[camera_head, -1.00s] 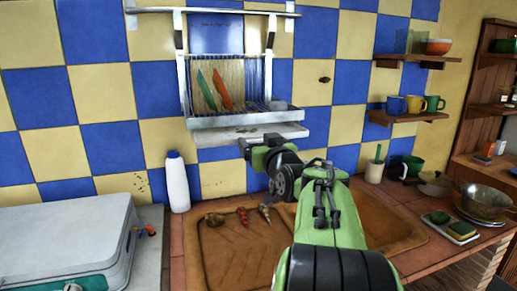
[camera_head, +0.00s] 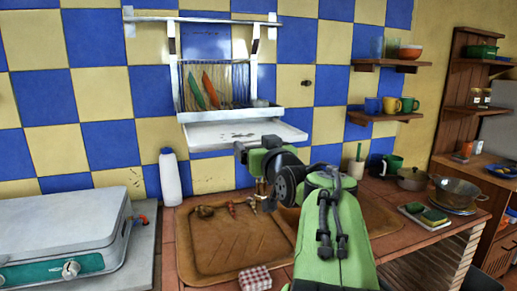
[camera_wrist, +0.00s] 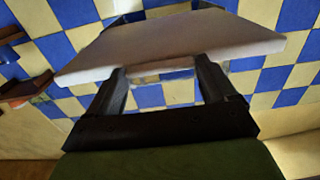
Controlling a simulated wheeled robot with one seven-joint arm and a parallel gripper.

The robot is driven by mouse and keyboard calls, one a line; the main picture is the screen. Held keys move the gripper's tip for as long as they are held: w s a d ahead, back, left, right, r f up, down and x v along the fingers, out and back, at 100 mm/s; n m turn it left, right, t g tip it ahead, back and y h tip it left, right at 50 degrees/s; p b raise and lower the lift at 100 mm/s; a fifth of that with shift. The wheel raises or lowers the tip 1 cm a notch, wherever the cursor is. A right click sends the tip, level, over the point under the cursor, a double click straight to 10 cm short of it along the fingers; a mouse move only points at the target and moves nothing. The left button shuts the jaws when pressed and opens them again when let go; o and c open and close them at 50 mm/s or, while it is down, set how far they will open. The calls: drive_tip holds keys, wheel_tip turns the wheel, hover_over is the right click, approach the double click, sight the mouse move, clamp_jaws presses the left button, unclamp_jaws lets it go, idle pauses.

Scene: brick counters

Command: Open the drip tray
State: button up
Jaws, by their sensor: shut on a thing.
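The white drip tray (camera_head: 222,135) sticks out toward me from under the wall-mounted dish rack (camera_head: 222,60). Its top has a few dark marks. My gripper (camera_head: 243,150) is at the tray's front edge, near the middle. In the wrist view, the tray (camera_wrist: 170,42) spans the upper part, with the two dark fingers of my gripper (camera_wrist: 163,68) reaching up to its near edge. The gripper is shut on the tray. The exact contact of the fingertips is hidden by the gripper body and the tray.

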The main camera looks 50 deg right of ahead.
drive_tip(key=o, duration=1.3)
drive_tip(key=b+v, duration=0.4)
drive_tip(key=v, duration=1.1)
drive_tip(key=shift+s+a, duration=0.15)
drive_tip(key=shift+s, duration=0.2)
